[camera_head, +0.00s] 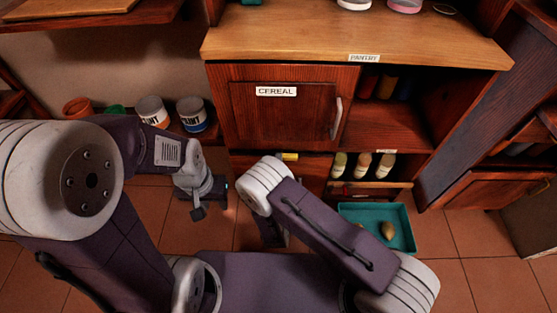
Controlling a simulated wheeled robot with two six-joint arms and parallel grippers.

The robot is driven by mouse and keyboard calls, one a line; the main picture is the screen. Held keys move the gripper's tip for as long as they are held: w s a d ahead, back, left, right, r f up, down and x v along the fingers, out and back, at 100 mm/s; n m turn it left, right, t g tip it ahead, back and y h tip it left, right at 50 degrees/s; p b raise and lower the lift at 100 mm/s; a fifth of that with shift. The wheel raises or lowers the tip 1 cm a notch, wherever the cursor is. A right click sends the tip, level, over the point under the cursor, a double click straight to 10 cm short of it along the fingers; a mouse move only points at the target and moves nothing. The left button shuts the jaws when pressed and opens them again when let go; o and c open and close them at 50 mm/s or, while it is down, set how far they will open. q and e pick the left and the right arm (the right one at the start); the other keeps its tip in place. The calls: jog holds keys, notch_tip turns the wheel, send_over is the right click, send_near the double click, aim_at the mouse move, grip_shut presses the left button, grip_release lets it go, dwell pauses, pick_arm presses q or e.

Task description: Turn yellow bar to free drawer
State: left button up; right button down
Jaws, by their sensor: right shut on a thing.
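The yellow bar (288,157) is a small, roughly level strip at the top of the drawer front (312,170) below the CEREAL cupboard. The drawer looks closed, and my right arm covers much of its front. My right arm reaches toward the drawer from the lower right. Its gripper is hidden behind its own links, so I cannot see what it touches. My left gripper (203,197) points down over the floor, left of the drawer and apart from it. Its fingers are too small and dark to tell if they are open.
The CEREAL door (283,112) is shut, its handle (337,118) sticking out. Several bottles (363,165) stand on a low shelf at right. A teal tray (405,220) with small items lies on the floor. Paint cans (192,114) and pots stand at left. Tiled floor is partly clear.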

pick_arm(q)
jog(key=shift+r, duration=0.1)
dwell(0.3)
pick_arm(e)
jog(key=c, duration=1.4)
grip_release()
jog(key=shift+o, duration=0.2)
